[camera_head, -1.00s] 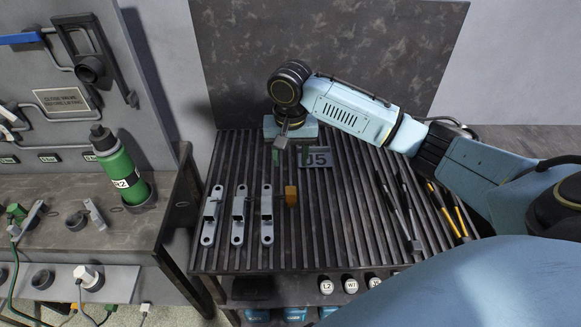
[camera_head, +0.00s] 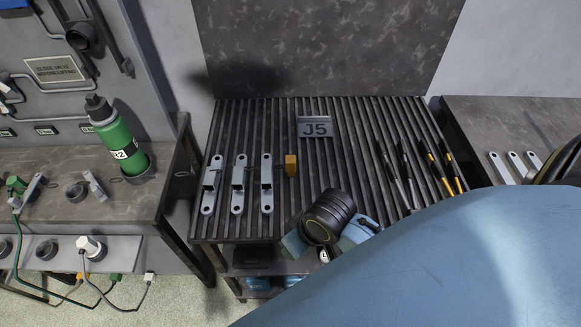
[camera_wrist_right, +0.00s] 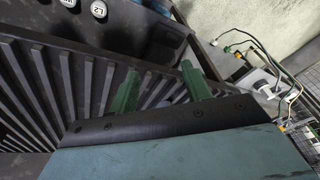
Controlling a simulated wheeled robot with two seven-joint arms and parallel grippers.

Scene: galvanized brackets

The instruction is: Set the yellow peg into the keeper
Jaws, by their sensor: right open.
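A small yellow-orange block (camera_head: 291,165), which looks like the yellow peg, is on the slatted bench just right of the rightmost grey metal bracket. I cannot tell whether it touches that bracket. Three similar brackets stand in a row: left (camera_head: 212,185), middle (camera_head: 239,184) and right (camera_head: 267,184). I cannot tell which one is the keeper.
Black and yellow-handled tools (camera_head: 440,167) lie on the bench's right side. A green bottle (camera_head: 119,142) stands on the left bench. The slats between peg and tools are clear.

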